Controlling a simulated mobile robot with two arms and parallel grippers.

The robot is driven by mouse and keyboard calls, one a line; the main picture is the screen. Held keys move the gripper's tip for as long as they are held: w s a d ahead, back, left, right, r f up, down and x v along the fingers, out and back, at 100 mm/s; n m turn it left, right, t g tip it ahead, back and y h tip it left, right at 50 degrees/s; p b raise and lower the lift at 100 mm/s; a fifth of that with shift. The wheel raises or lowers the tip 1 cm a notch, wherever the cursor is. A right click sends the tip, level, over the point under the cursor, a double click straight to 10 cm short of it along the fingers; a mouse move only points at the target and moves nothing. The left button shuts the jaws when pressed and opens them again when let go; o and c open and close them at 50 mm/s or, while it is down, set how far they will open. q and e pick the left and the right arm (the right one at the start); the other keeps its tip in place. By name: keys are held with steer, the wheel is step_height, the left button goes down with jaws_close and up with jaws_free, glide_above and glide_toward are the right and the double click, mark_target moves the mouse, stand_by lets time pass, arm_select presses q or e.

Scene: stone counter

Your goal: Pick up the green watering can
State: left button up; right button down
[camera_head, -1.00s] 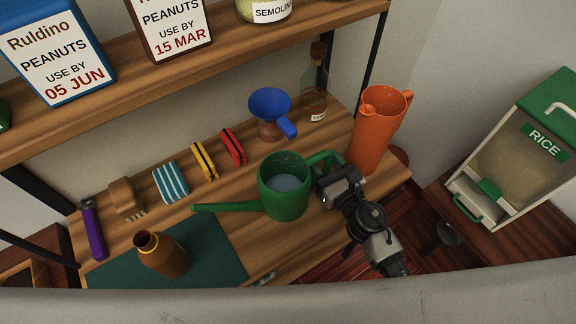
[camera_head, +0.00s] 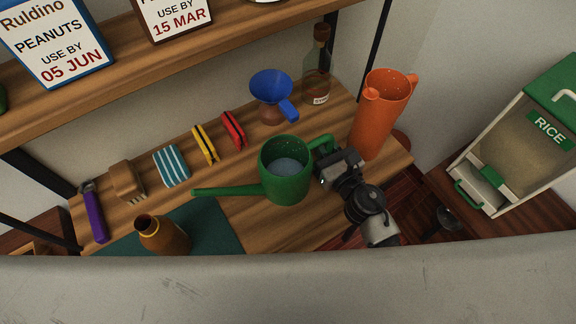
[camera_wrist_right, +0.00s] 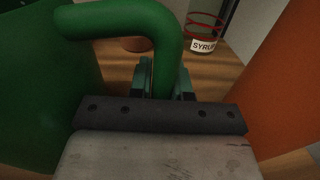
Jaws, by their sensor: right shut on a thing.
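The green watering can (camera_head: 285,188) is upright over the wooden shelf, its long spout pointing left and its handle on the right. It appears to hold some bluish-grey contents. I cannot tell whether its base touches the shelf. My right gripper (camera_head: 326,160) is at the handle, on the can's right side. In the right wrist view the fingers of the right gripper (camera_wrist_right: 166,82) are shut around the lower part of the green handle (camera_wrist_right: 165,45), and the can's body fills the left side. My left gripper is not in view.
An orange jug (camera_head: 376,125) stands close behind my right gripper. A blue funnel (camera_head: 271,88) and a syrup bottle (camera_head: 317,75) stand at the back. Sponges (camera_head: 171,166), a brush (camera_head: 127,180) and a brown vase (camera_head: 162,236) are to the left. A rice bin (camera_head: 535,135) is at right.

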mark_target(326, 135)
step_height(326, 135, up, 4)
steer(key=p, duration=0.3)
steer(key=shift+r, duration=0.15)
steer(key=s+d+r, duration=0.6)
steer(key=s+d, duration=0.1)
steer(key=d, duration=0.1)
steer(key=shift+s+d+r+p, duration=0.25)
steer(key=shift+s+r+p, duration=0.05)
steer(key=shift+s, duration=0.1)
stand_by(0.3)
stand_by(0.8)
